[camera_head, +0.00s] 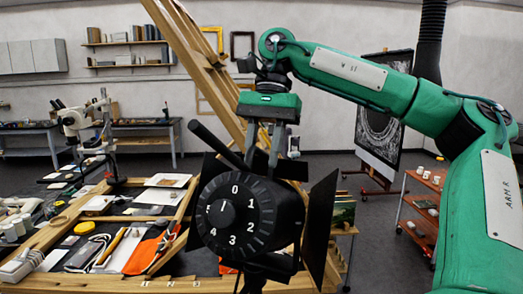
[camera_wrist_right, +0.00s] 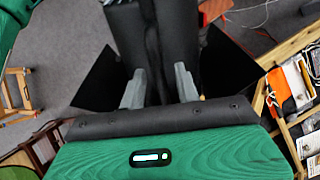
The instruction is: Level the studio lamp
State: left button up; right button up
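The black studio lamp (camera_head: 262,215) stands in the front middle of the head view, with flaps at its sides. Its body looks tilted. My right gripper (camera_head: 263,160) points down at the lamp's top edge. In the right wrist view its grey fingers (camera_wrist_right: 159,85) stand apart, one on each side of a narrow dark part of the lamp (camera_wrist_right: 154,35). Whether they press on it is unclear. My left gripper is not in view.
A large wooden easel frame (camera_head: 205,75) rises close behind the lamp. A cluttered worktable (camera_head: 70,225) with tools and papers lies to the left, with a microscope (camera_head: 80,122). An orange trolley (camera_head: 422,215) and an X-ray-like panel stand at the right. Floor between is clear.

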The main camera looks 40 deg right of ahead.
jog(key=shift+a+f, duration=0.15)
jog(key=shift+f, duration=0.25)
grip_shut()
